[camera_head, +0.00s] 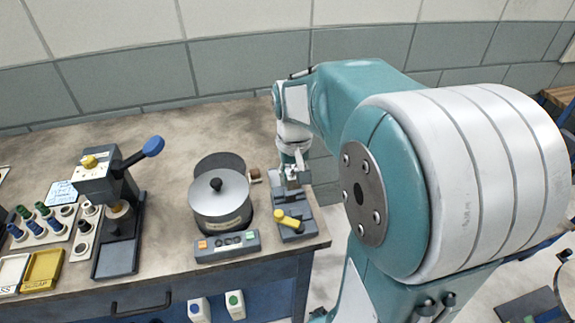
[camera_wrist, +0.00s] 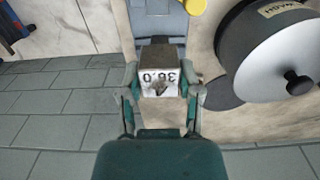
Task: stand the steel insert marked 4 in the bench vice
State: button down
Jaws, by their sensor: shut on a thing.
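My gripper (camera_head: 291,176) reaches down over the right end of the bench, and it also shows in the wrist view (camera_wrist: 162,88). It is shut on a steel insert (camera_wrist: 158,73), a grey block with a white face. The face carries upside-down print, seemingly 38.0, and a dark mark I cannot read for certain. The grey bench vice (camera_head: 291,236) with a yellow handle (camera_head: 291,219) stands at the bench's right edge. In the wrist view the vice (camera_wrist: 160,22) lies just beyond the insert. I cannot tell whether the insert touches the vice.
A round lidded pot (camera_head: 220,194) and a control box (camera_head: 227,246) stand left of the vice. A press with a blue knob (camera_head: 153,146), a rack of small bottles (camera_head: 42,225) and a yellow tray (camera_head: 43,268) are further left. The bench back is mostly clear.

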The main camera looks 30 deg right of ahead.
aim_at(293, 201)
jog(key=shift+w+d+f, duration=0.15)
jog(key=shift+f, duration=2.65)
jog(key=shift+f, duration=1.95)
dwell(0.4)
jog(key=shift+c, duration=1)
grip_release()
jog(key=shift+o, duration=1)
